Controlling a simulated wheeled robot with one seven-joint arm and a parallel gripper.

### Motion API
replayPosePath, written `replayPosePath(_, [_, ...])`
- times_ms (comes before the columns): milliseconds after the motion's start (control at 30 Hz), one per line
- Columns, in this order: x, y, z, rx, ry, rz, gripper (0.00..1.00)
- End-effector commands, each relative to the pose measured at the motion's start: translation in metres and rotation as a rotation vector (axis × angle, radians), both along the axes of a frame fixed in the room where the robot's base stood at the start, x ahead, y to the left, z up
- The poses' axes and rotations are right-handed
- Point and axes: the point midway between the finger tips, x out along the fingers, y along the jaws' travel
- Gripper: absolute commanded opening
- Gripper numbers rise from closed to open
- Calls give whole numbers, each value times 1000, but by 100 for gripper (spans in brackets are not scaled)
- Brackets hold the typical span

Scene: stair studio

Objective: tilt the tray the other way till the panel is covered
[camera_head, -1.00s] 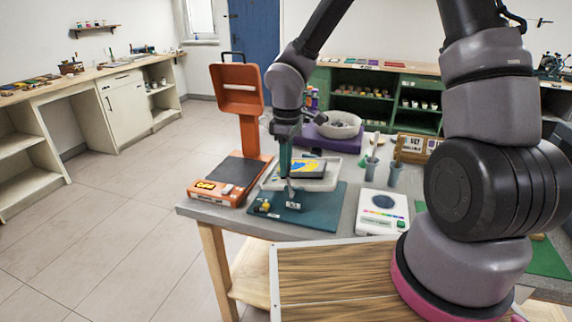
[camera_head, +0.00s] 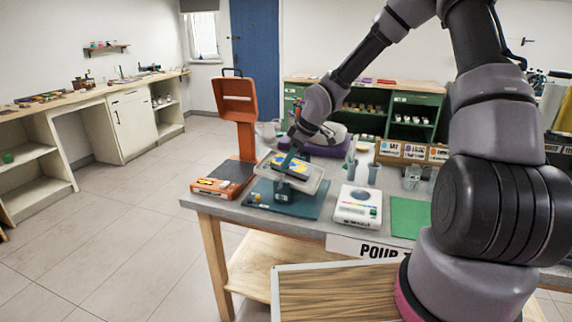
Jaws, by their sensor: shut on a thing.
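The pale tray (camera_head: 314,186) sits on a small grey stand over the teal mat (camera_head: 309,208). It is tilted, its right end looking lower than its left. The panel (camera_head: 283,163) lies in it, with yellow and blue patches showing; my gripper hides part of it, so I cannot tell how much is covered. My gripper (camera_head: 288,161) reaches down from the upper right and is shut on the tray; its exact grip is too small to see.
An orange upright device (camera_head: 238,104) stands left of the tray. A white scale (camera_head: 358,206), grey cups (camera_head: 374,172) and a green mat (camera_head: 408,216) are to the right. A purple block with a bowl is behind. Floor at left is clear.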

Motion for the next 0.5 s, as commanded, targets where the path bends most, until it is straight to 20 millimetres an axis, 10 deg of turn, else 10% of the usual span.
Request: replayPosePath(500, [-2, -11, -3, 113, -50, 0, 0])
